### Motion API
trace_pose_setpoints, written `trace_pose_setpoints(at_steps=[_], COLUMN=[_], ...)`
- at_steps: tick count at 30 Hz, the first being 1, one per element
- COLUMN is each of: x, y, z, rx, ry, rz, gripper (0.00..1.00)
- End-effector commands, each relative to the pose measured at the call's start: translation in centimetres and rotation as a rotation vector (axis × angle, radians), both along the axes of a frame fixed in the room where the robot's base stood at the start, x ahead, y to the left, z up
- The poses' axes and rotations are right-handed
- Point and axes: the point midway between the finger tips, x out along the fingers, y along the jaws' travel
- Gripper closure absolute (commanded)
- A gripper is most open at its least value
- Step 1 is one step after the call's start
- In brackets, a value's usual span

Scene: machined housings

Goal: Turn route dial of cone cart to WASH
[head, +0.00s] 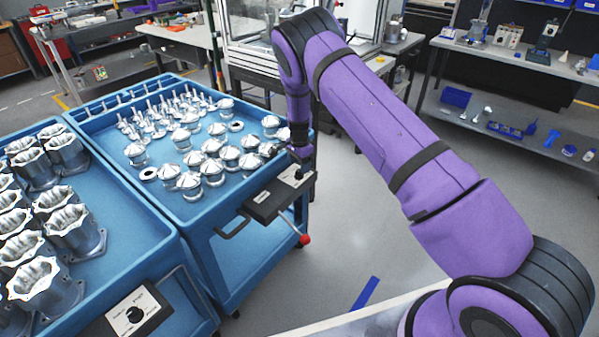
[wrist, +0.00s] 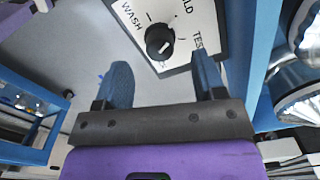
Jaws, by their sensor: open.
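The cone cart (head: 160,205) is a blue cart carrying shiny metal cones, left of centre in the head view. Its dark control box (head: 268,205) is on the near right side, with a pale dial plate partly hidden by my gripper (head: 301,158). In the wrist view, the route dial (wrist: 160,41) is a round black knob on a white plate (wrist: 180,22) lettered WASH at left, HOLD partly cut off at top, and TEST at right. A pale mark shows on the knob's lower right. My gripper (wrist: 161,66) is open, its blue fingers either side of the knob's line, apparently short of it.
A second blue cart (head: 130,245) with metal housings stands at left, with its own dial box (head: 130,312). A red ball-ended lever (head: 303,240) sticks out below the cone cart's box.

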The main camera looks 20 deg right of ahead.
Motion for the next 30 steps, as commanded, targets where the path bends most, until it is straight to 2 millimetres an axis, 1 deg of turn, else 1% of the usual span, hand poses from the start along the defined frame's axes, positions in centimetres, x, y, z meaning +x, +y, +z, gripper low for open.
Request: trace_pose_setpoints(at_steps=[1,3,7,12,20,23,24,26,27,30], x=[0.0,0.0,0.0,0.0,0.0,0.0,0.0,0.0,0.0,0.0], y=[0.0,0.0,0.0,0.0,0.0,0.0,0.0,0.0,0.0,0.0], z=[-0.9,-1.9,-3.3,-4.0,-4.1,-4.1,-4.1,-4.1,-4.1,-4.1], rx=[0.000,0.001,0.000,0.001,0.001,0.000,0.000,0.000,0.000,0.000], ry=[0.002,0.001,0.001,-0.001,-0.001,-0.001,-0.001,-0.001,-0.001,-0.001], rz=[-0.001,-0.001,0.000,0.000,0.000,0.000,0.000,0.000,0.000,0.001], gripper=[0.36,0.36,0.36,0.36,0.36,0.57,0.66,0.80,0.85,0.85])
